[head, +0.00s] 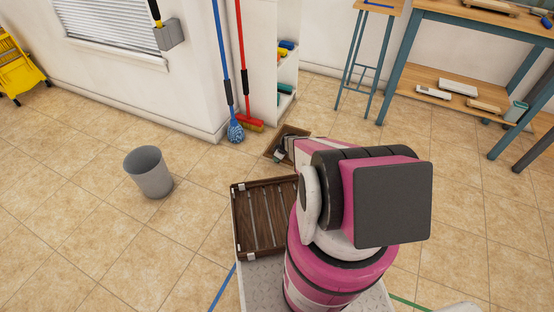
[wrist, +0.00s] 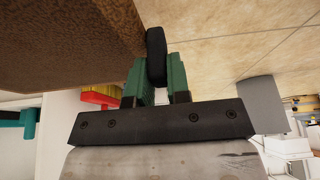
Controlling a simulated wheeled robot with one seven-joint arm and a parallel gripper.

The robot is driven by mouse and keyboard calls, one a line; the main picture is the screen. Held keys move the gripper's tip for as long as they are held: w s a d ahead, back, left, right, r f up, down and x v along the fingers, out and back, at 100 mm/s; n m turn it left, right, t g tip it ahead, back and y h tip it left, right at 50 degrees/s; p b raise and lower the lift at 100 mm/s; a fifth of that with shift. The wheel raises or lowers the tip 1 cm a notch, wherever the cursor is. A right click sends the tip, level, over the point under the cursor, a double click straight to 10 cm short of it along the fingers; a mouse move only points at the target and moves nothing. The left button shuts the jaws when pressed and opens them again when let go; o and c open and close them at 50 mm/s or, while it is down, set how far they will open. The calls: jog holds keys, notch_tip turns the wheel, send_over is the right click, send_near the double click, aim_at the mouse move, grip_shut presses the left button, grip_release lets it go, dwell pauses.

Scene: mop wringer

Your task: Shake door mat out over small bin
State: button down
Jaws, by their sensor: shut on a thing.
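The door mat (head: 290,132), brown with a dark border, is in the middle of the head view, at the end of my arm. My gripper (head: 281,153) is at its near edge, partly hidden by my arm. In the wrist view the green-padded fingers of my gripper (wrist: 158,78) are shut on the mat's black rim. The mat's brown face (wrist: 75,40) fills the upper left there. The small grey bin (head: 148,172) stands upright on the floor to the left, apart from the mat. A grey shape like the bin (wrist: 262,103) shows in the wrist view.
A slatted wooden crate (head: 258,215) lies by my base. A blue mop (head: 235,131) and red broom (head: 248,122) lean on the wall corner beyond the mat. A stool (head: 362,65) and workbench (head: 440,70) stand at the right. Floor between mat and bin is clear.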

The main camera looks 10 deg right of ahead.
notch_tip(320, 180, up, 41)
dwell(2.6)
jog(key=shift+r, duration=0.2)
